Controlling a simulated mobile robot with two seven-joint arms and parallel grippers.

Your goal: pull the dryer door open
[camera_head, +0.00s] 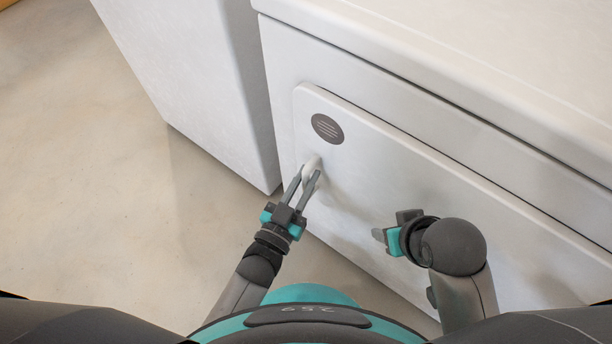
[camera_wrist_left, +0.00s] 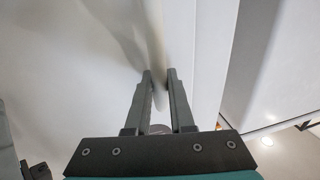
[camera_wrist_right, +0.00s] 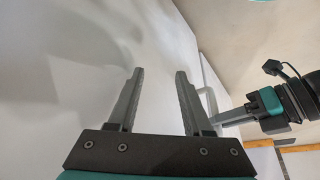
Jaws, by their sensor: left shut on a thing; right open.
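The white dryer door (camera_head: 400,190) is a raised panel with rounded corners. It appears to lie against the dryer front, with no clear gap along its visible edges. A small white handle (camera_head: 312,163) stands out near its left edge, below a dark oval badge (camera_head: 327,128). My left gripper (camera_head: 306,180) is shut on the handle, one finger on each side. In the left wrist view the handle (camera_wrist_left: 158,92) shows between the fingertips. My right gripper (camera_head: 382,232) is open and empty, close in front of the door. The handle also shows beyond its fingers in the right wrist view (camera_wrist_right: 208,100).
The dryer's flat white top (camera_head: 470,60) overhangs the door slightly. Another white cabinet (camera_head: 200,80) stands to the left, with a narrow gap between. Bare concrete floor (camera_head: 90,200) lies open on the left.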

